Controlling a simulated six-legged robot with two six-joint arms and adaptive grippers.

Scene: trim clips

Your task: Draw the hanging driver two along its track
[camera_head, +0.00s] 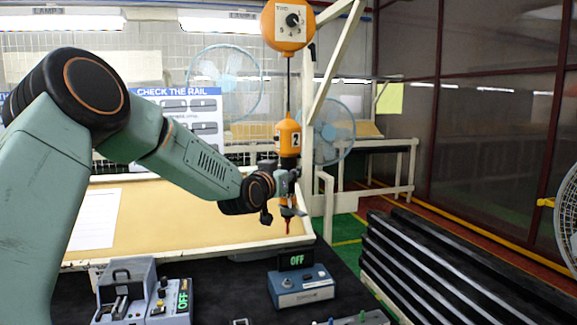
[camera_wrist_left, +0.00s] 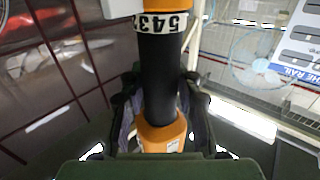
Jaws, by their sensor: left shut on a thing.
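The hanging driver two (camera_head: 288,136) is orange with a white label reading 2. It hangs upright on a dark cable below an orange round balancer (camera_head: 287,25) with a dial. My left gripper (camera_head: 289,186) is shut around the driver's lower part. In the left wrist view, the fingers (camera_wrist_left: 160,112) stand on both sides of the driver's black grip (camera_wrist_left: 160,70), with a numbered ring above it and an orange part below. The driver's tip points down above the bench. The track itself cannot be made out. My right gripper is not in view.
A blue-grey box (camera_head: 303,289) with an OFF display stands on the black bench below the driver. Another grey device (camera_head: 125,290) stands to the left. A white post with a diagonal brace (camera_head: 333,55) rises close behind the driver. Black stacked strips (camera_head: 440,270) lie at right.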

